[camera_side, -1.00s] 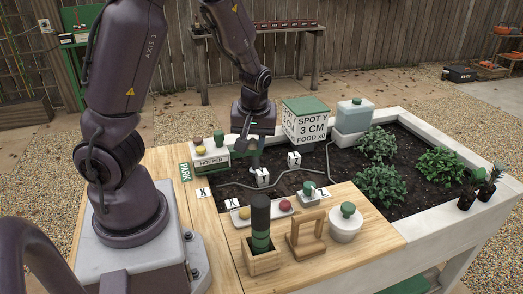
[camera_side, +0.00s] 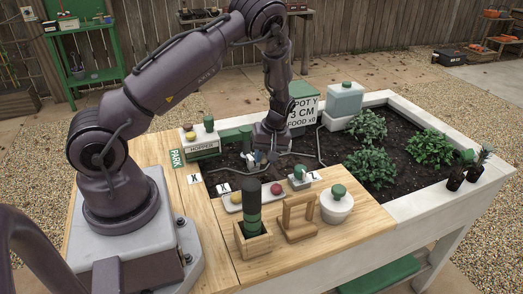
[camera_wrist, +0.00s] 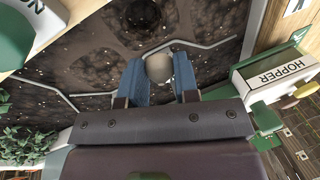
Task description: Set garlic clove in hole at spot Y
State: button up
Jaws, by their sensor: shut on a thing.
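A pale, rounded garlic clove (camera_wrist: 158,68) sits between the blue fingers of my gripper (camera_wrist: 160,80) in the wrist view. The jaws are shut on it. There the clove is too small to make out clearly. In the wrist view a dark round hole (camera_wrist: 138,18) lies in the soil just beyond the clove, apart from it. Whether this hole is at spot Y I cannot tell.
The hopper (camera_side: 203,145) stands at the bed's left edge. Leafy plants (camera_side: 372,167) fill the right of the bed.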

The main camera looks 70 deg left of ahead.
jog(key=shift+w+d+f+x, duration=0.1)
jog(key=shift+w+d+x, duration=0.15)
jog(key=shift+x, duration=1.15)
jog(key=shift+w+d+f+x, duration=0.15)
jog(key=shift+w+x, duration=0.1)
jog(key=shift+x, duration=1.1)
jog(key=shift+w+d+x, duration=0.15)
jog(key=shift+w+x, duration=0.15)
jog(key=shift+x, duration=1.1)
jog(key=shift+r, duration=0.1)
jog(key=o, duration=0.8)
jog(key=shift+s+a+r+v, duration=0.1)
jog(key=shift+s+a+v, duration=0.2)
jog(key=shift+v, duration=1.65)
jog(key=shift+s+a+r+v, duration=0.1)
jog(key=shift+s+a+v, duration=0.25)
jog(key=shift+v, duration=1.6)
jog(key=shift+s+a+r+v, duration=0.15)
jog(key=shift+s+v, duration=0.3)
jog(key=shift+v, duration=1.45)
